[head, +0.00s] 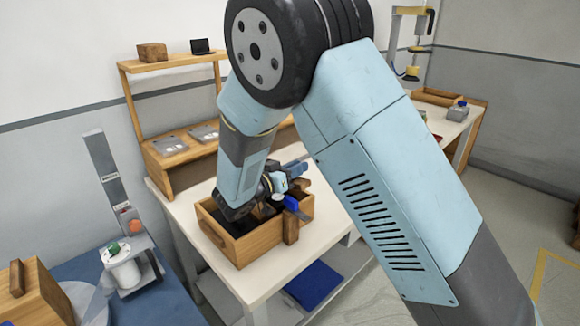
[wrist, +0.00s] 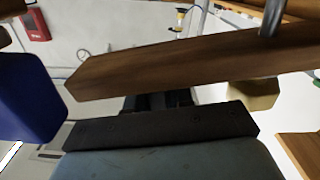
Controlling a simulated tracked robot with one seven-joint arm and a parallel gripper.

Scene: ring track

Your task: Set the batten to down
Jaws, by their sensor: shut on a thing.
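The batten (wrist: 180,66) is a brown wooden bar that crosses the wrist view at a slight tilt, its pointed end at the left. A metal pin meets its right part. My gripper (wrist: 157,101) shows as dark parts just below the bar and is shut on the batten; the grip itself is partly hidden. In the head view my gripper (head: 272,190) is at the right part of an open wooden box (head: 262,246). Brown wood pieces show beside it, but I cannot tell which is the batten, nor its exact angle there.
A blue block (wrist: 25,98) is close at the left in the wrist view. The box stands on a white table (head: 322,235) with a wooden shelf unit (head: 160,165) behind. A blue bench (head: 165,300) with a white device (head: 125,268) is at the left. My arm hides much of the table.

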